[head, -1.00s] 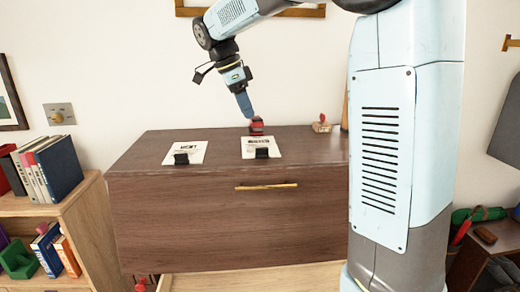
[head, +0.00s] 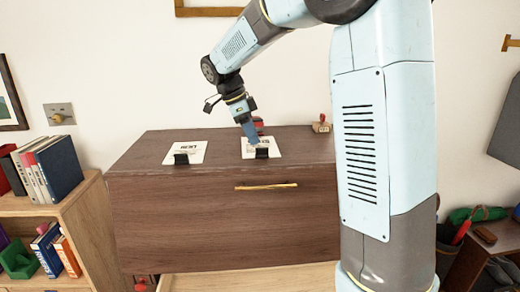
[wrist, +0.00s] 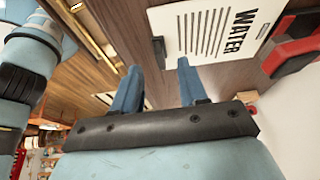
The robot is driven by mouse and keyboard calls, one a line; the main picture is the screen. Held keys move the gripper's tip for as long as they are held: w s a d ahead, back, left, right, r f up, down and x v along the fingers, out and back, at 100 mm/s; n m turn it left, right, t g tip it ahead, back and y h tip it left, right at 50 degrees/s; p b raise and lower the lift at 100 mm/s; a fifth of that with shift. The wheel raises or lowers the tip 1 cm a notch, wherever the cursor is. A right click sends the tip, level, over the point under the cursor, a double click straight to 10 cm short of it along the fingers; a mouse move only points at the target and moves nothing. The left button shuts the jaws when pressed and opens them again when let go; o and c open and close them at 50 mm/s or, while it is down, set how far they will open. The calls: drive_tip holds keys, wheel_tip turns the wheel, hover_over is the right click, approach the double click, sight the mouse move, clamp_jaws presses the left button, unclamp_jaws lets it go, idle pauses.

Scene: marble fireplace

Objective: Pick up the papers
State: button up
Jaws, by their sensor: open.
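Two white printed papers lie on the dark wooden cabinet top, each with a black clip at its front edge. The left paper (head: 190,148) is clear of the arm. The right paper (head: 272,150) is partly hidden by my gripper (head: 254,142). In the wrist view, a paper marked "WATER" (wrist: 215,35) lies just beyond my gripper (wrist: 159,67), with a black clip (wrist: 160,48) at its edge near the fingertips. My blue fingers are apart, with nothing held between them. I cannot tell whether they touch the clip.
A red object (head: 258,123) stands behind the right paper, partly hidden by the gripper. A wooden-handled stamp (head: 320,124) is at the back right of the cabinet (head: 180,220). A brass handle (head: 266,187) is on its front. A bookshelf (head: 75,200) stands left.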

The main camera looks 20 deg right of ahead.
drive_tip(key=shift+d+x, duration=0.15)
drive_tip(key=shift+x, duration=1.1)
drive_tip(key=shift+d+x, duration=0.15)
drive_tip(key=shift+x, duration=1.15)
drive_tip(key=shift+r, duration=0.15)
drive_tip(key=shift+c, duration=0.3)
clamp_jaws()
